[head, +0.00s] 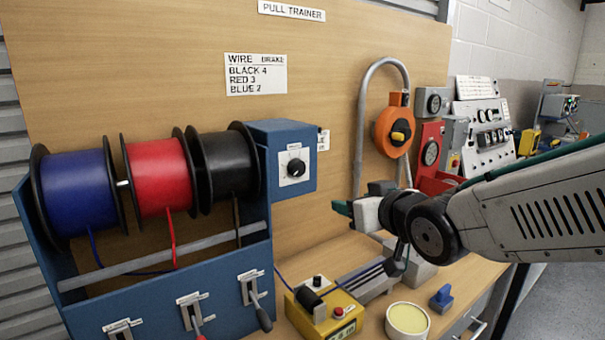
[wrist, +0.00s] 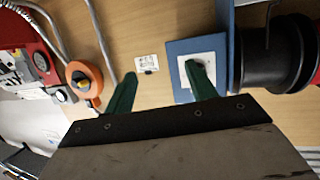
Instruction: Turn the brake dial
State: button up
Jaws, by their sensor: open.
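The brake dial (head: 296,167) is a round black knob on a white plate, on the face of a blue box (head: 269,135) right of the black wire spool. A light mark shows on the knob; the scale is too small to read. My gripper (head: 343,208) is to the right of the dial and a little lower, apart from it. In the wrist view my gripper (wrist: 161,70) is open and empty, with two green fingers spread.
A sign (head: 256,74) reads black 4, red 3, blue 2. Blue, red (head: 160,178) and black spools sit in a blue rack left of the dial. A metal hoop (head: 362,120) and an orange reel (head: 393,132) stand right. A yellow box (head: 325,313) is below.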

aim_at(299, 170)
jog(key=w+a+r+y, duration=0.1)
jog(key=w+a, duration=0.1)
jog(key=a, duration=0.1)
jog(key=w+a+r+n+t+y, duration=0.1)
jog(key=w+a, duration=0.2)
jog(key=w+a+r+y, duration=0.1)
jog(key=w+a, duration=0.1)
jog(key=a, duration=0.1)
jog(key=shift+w+a+r+n+t+y, duration=0.1)
jog(key=shift+w+a+n+t+y, duration=0.2)
jog(key=shift+w+a+t, duration=0.1)
jog(key=c, duration=1)
